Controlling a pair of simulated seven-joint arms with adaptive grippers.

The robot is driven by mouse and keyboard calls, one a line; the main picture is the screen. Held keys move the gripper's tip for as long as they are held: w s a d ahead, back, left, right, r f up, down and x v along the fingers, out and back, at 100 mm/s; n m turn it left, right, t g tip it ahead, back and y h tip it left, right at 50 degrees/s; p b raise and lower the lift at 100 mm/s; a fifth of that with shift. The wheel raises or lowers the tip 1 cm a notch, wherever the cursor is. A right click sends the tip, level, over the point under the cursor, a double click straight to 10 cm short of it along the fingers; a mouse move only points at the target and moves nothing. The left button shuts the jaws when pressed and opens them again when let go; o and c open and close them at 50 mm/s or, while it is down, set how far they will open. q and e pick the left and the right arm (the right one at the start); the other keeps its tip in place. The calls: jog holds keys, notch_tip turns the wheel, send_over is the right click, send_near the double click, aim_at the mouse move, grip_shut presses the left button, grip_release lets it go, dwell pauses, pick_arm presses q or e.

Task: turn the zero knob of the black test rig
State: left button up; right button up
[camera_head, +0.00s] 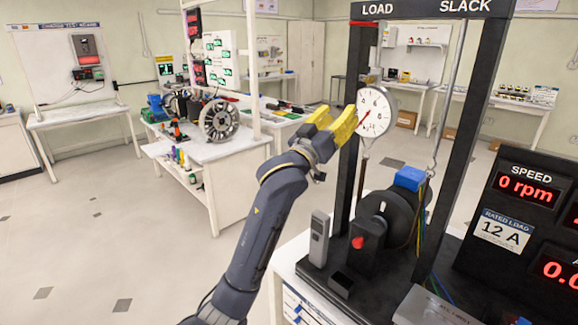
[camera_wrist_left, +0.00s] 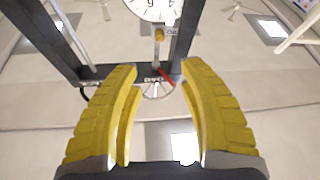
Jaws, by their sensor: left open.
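The black test rig (camera_head: 352,130) stands at the right, with a tall frame marked LOAD and SLACK. A round white dial (camera_head: 374,112) with a red needle hangs in the frame; its edge shows at the top of the left wrist view (camera_wrist_left: 152,8). A small brass-coloured piece (camera_wrist_left: 159,34) sits between dial and frame beam there; I cannot tell whether it is the zero knob. My left gripper (camera_head: 339,110) has yellow fingers, open and empty, just left of the dial. In the wrist view its fingers (camera_wrist_left: 155,70) are spread, apart from the brass piece. My right gripper is not in view.
The rig's base carries a black drum (camera_head: 395,212) with a blue block (camera_head: 410,178), a red button (camera_head: 357,243) and a grey upright box (camera_head: 319,238). A display panel (camera_head: 525,205) stands at right. A white workbench (camera_head: 215,150) stands behind left; the floor at left is clear.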

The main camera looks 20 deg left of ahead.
pick_arm(q)
jog(key=w+a+f+n+y, duration=0.2)
jog(key=w+a+f, duration=0.3)
jog(key=f, duration=0.5)
jog(key=w+a+f+n+y, duration=0.2)
jog(key=w+a+f+y, duration=0.3)
jog(key=a+f, duration=0.5)
jog(key=shift+g, duration=0.4)
